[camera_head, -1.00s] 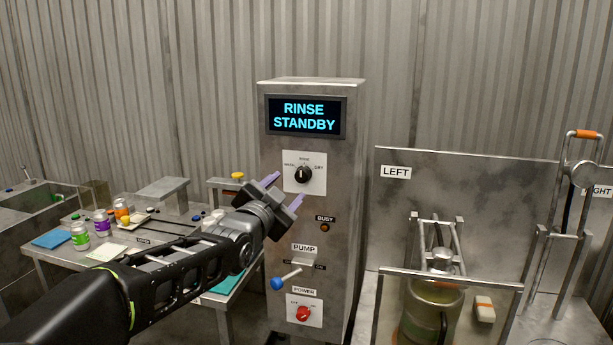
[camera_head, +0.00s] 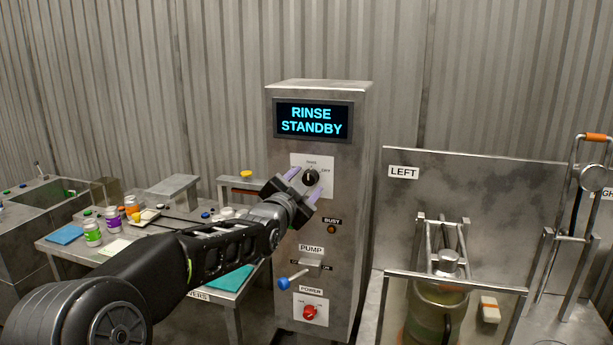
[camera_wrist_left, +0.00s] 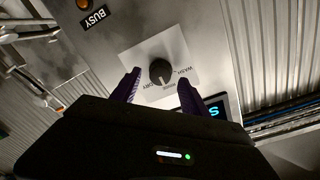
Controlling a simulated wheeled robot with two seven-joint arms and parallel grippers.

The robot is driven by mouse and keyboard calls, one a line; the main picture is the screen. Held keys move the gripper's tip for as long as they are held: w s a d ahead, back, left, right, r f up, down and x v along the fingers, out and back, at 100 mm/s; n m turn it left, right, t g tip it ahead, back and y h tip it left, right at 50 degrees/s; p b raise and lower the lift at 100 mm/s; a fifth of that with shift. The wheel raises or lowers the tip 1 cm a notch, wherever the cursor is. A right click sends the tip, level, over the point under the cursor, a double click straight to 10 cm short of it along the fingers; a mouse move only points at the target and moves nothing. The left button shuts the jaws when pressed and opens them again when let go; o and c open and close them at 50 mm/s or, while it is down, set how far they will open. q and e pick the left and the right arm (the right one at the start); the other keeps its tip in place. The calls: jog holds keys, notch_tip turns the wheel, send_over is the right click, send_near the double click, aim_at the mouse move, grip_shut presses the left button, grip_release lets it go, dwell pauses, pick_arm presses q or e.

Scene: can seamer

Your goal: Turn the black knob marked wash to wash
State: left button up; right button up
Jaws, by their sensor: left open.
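The black knob (camera_head: 310,177) sits on a white plate on the steel cabinet, below a screen (camera_head: 312,120) reading RINSE STANDBY. In the left wrist view the knob (camera_wrist_left: 161,72) shows with WASH, RINSE and DRY marks around it; its white pointer line is toward RINSE. My left gripper (camera_head: 303,183) is open, its purple fingertips just in front of the knob plate. In the left wrist view the fingers (camera_wrist_left: 160,90) stand on either side, slightly short of the knob, and do not visibly touch it. The WASH mark is hidden by my gripper in the head view. My right gripper is not in view.
A table with jars (camera_head: 92,233) stands left. A guarded machine (camera_head: 440,285) stands right.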

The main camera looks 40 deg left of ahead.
pick_arm(q)
jog(key=shift+w+a, duration=0.25)
jog(key=shift+w, duration=0.35)
grip_shut()
